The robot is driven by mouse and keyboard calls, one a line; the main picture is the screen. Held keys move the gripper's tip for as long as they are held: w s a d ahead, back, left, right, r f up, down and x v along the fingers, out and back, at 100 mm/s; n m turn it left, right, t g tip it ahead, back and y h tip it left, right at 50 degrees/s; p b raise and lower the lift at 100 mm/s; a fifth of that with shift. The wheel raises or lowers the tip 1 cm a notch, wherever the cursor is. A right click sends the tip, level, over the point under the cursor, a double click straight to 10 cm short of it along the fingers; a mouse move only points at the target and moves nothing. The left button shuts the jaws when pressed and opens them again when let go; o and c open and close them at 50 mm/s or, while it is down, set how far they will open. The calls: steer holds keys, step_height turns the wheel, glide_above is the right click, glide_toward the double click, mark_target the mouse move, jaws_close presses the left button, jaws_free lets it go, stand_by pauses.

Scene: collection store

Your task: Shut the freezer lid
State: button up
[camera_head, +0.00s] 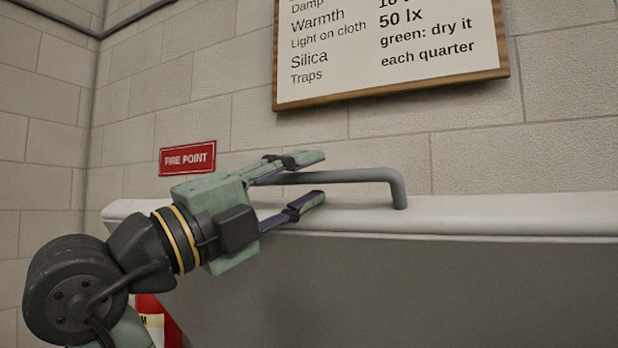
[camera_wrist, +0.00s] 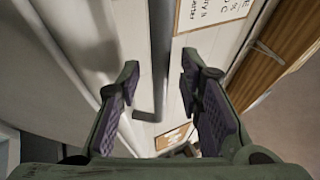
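The freezer lid (camera_head: 500,212) is a long pale slab with a rounded edge across the right of the head view, above a grey face. How far it is open cannot be told. Its grey bar handle (camera_head: 365,176) runs level along the top and bends down at the right end. My gripper (camera_head: 316,178) is open, with one finger above the bar and one below it in the head view. In the wrist view, the handle (camera_wrist: 160,45) lies between the two spread fingers (camera_wrist: 160,75), with gaps on both sides. The left end of the handle is hidden by my gripper.
A block wall (camera_head: 240,120) stands behind the lid. It bears a red "FIRE POINT" sign (camera_head: 187,158) and a wood-framed notice board (camera_head: 400,50) above the handle. A red cylinder, probably an extinguisher (camera_head: 171,330), shows partly at the lower left behind my arm.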

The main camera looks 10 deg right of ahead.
steer(key=v, duration=0.6)
